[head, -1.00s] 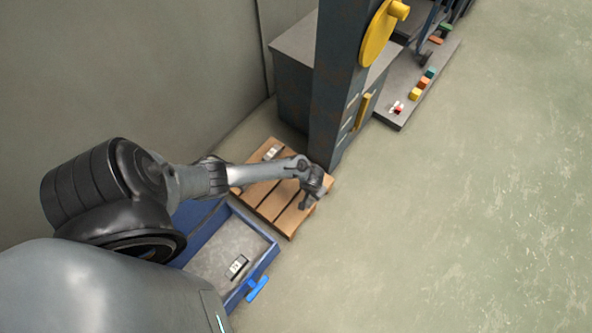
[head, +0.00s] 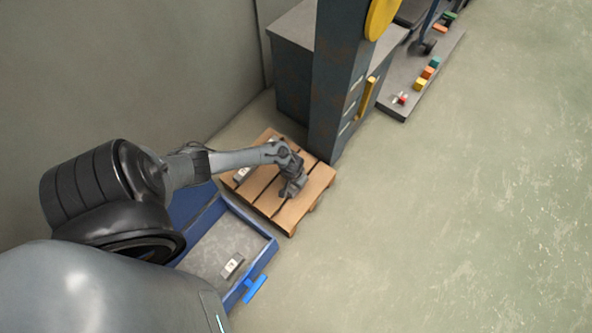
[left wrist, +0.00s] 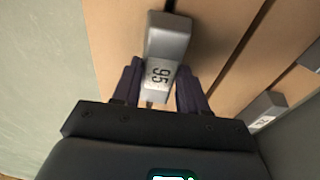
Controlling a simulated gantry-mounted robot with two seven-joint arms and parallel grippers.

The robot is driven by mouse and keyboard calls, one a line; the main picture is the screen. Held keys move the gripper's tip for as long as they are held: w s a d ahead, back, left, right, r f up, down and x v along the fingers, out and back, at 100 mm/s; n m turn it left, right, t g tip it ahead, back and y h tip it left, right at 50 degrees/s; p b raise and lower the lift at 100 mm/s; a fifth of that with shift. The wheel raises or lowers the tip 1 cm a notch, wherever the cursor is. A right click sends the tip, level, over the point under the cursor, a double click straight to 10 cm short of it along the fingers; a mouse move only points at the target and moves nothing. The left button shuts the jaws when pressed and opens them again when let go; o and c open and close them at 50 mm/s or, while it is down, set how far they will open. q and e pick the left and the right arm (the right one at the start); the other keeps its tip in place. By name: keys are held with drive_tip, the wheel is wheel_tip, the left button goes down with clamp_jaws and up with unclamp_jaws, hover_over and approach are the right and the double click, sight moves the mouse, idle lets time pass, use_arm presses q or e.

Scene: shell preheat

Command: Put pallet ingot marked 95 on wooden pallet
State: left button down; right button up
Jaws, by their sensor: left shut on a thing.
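My left gripper (left wrist: 152,95) is shut on the grey ingot marked 95 (left wrist: 167,42), whose number reads on its face in the left wrist view. In the head view the left gripper (head: 292,190) is over the right half of the wooden pallet (head: 317,190). The held ingot is hidden by the gripper there. I cannot tell whether it touches the slats. Another grey ingot (head: 243,174) lies on the pallet's left side; an ingot also shows at right in the left wrist view (left wrist: 266,110). My right gripper is not in view.
A blue-walled tray (head: 268,252) with a blue handle holds one ingot (head: 232,265) in front of the pallet. A dark post (head: 338,90) and cabinet (head: 290,75) stand close behind. A low platform (head: 400,104) holds coloured blocks. Open floor lies right.

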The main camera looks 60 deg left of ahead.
use_arm(q)
drive_tip(key=shift+f, duration=0.55)
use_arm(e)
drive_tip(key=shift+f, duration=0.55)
use_arm(q)
drive_tip(key=c, duration=0.6)
unclamp_jaws()
drive_tip(key=shift+f, duration=0.1)
